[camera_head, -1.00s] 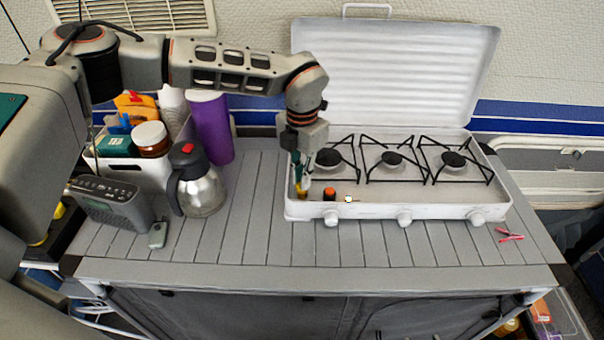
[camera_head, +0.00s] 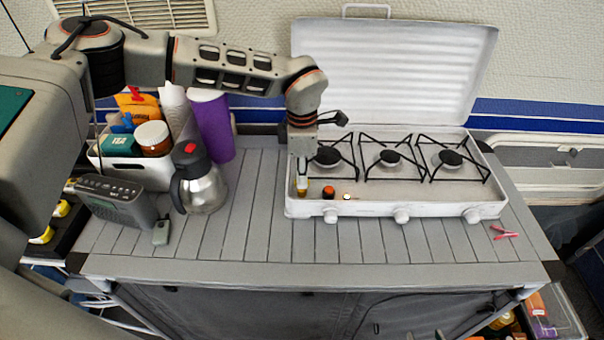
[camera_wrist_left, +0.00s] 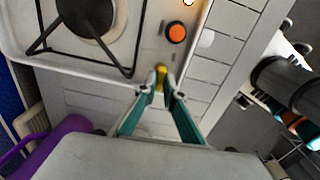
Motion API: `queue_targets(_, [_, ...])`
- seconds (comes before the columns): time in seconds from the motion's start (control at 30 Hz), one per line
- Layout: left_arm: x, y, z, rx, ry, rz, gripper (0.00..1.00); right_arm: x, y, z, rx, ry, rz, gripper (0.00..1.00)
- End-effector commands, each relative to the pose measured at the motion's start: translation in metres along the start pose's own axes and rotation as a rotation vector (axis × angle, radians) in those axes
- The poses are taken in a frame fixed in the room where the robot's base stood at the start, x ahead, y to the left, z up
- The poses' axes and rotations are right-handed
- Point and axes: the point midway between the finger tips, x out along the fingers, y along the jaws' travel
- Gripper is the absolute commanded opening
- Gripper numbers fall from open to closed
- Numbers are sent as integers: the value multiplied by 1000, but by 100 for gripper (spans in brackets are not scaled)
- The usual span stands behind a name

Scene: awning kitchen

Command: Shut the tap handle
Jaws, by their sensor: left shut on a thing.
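The camping stove (camera_head: 420,207) stands on the slatted table with its lid up. A small yellow tap handle (camera_head: 302,193) is at the stove's front left corner; it also shows in the left wrist view (camera_wrist_left: 161,74). My left gripper (camera_head: 302,186) points down over this corner. In the left wrist view its fingertips (camera_wrist_left: 162,82) are closed around the yellow handle, hiding part of it. My right gripper is in neither view.
Beside the handle are an orange-red button (camera_head: 329,192) and a small light (camera_head: 347,196). A steel jug (camera_head: 203,192), a radio (camera_head: 115,203) and a filled white bin (camera_head: 125,172) stand at left. A red peg (camera_head: 504,232) lies at right.

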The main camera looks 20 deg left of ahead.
Motion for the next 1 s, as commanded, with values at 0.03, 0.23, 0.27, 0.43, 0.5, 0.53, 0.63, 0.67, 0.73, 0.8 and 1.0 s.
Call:
queue_targets(0.03, [0, 0, 0, 16, 0, 0, 0, 0, 0, 0, 1, -1, 0, 40])
queue_targets(0.23, [0, 0, 0, 56, 0, 0, 0, -1, -1, 1, 3, -4, 0, 40])
queue_targets(0.27, [0, 0, 0, 58, 0, 0, 0, -1, -1, 1, 3, -5, -1, 40])
queue_targets(0.43, [0, 0, 0, 64, 0, 0, 0, -1, -2, 2, 3, -7, -1, 40])
queue_targets(0.5, [0, 0, 0, 65, 0, 0, 0, -1, -2, 2, 3, -7, -2, 40])
queue_targets(0.53, [0, 0, 0, 64, 0, 1, 0, -1, -2, 2, 4, -7, -2, 40])
queue_targets(0.63, [0, 0, 0, 64, 0, 1, 0, -1, -2, 2, 4, -7, -2, 40])
queue_targets(0.67, [0, 0, 0, 64, 0, 1, 0, -1, -2, 2, 4, -7, -2, 40])
queue_targets(0.73, [0, 0, 0, 64, 0, 1, 22, -1, -3, 2, 4, -7, -3, 40])
queue_targets(0.8, [0, 0, 0, 64, 0, 0, 26, -1, -3, 2, 4, -7, -3, 40])
queue_targets(1.0, [0, 0, 0, 63, 0, 0, 26, -1, -3, 2, 4, -7, -3, 40])
